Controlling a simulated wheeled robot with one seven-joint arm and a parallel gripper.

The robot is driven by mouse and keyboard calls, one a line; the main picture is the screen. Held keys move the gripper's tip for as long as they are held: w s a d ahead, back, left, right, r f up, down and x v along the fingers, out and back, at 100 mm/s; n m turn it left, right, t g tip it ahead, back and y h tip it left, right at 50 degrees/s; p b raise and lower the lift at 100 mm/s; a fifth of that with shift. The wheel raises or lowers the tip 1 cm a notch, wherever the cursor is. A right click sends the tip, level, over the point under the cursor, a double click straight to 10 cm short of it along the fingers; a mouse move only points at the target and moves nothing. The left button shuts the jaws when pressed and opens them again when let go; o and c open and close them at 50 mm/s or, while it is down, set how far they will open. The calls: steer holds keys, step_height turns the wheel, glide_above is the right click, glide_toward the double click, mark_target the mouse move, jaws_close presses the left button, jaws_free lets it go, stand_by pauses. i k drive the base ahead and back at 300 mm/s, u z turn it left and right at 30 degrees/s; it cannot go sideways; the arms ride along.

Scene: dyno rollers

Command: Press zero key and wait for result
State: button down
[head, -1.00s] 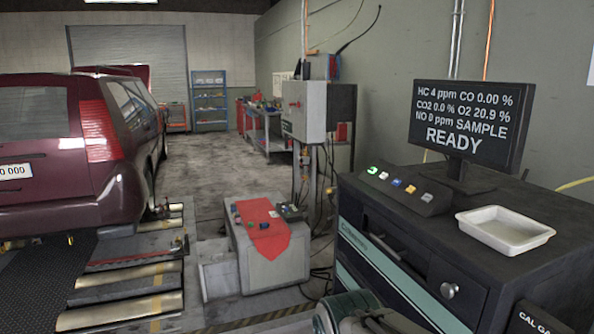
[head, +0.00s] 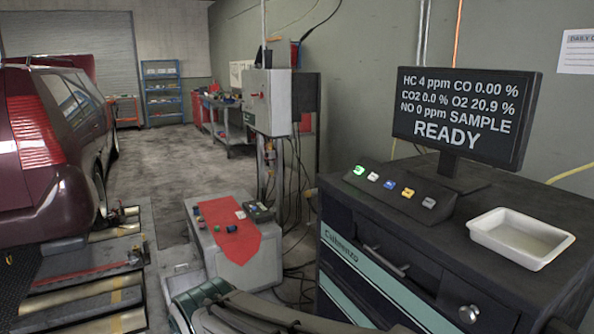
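The analyser's key panel (head: 400,200) sits on top of a dark cabinet. It carries a row of keys: a green lit one (head: 358,171) at the left, then white (head: 373,177), blue (head: 389,185), yellow (head: 408,193) and grey (head: 429,203). Their labels are too small to read, so I cannot tell which is the zero key. The monitor (head: 465,118) behind shows HC 4 ppm, CO 0.00 %, CO2 0.0 %, O2 20.9 %, NO 0 ppm, SAMPLE, READY. Part of my arm shows at the bottom; my gripper is out of view.
A white tray (head: 480,237) lies on the cabinet (head: 345,210) right of the keys. A grey box with a red cloth (head: 228,232) stands left of the cabinet. A maroon car (head: 60,190) is on the rollers at left. Open floor (head: 160,165) runs between.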

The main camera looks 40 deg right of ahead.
mark_target(373, 177)
steer(key=z, duration=0.4)
steer(key=i, duration=0.65)
steer(key=z, duration=0.9)
steer(key=i, duration=0.3)
steer(key=z, duration=0.4)
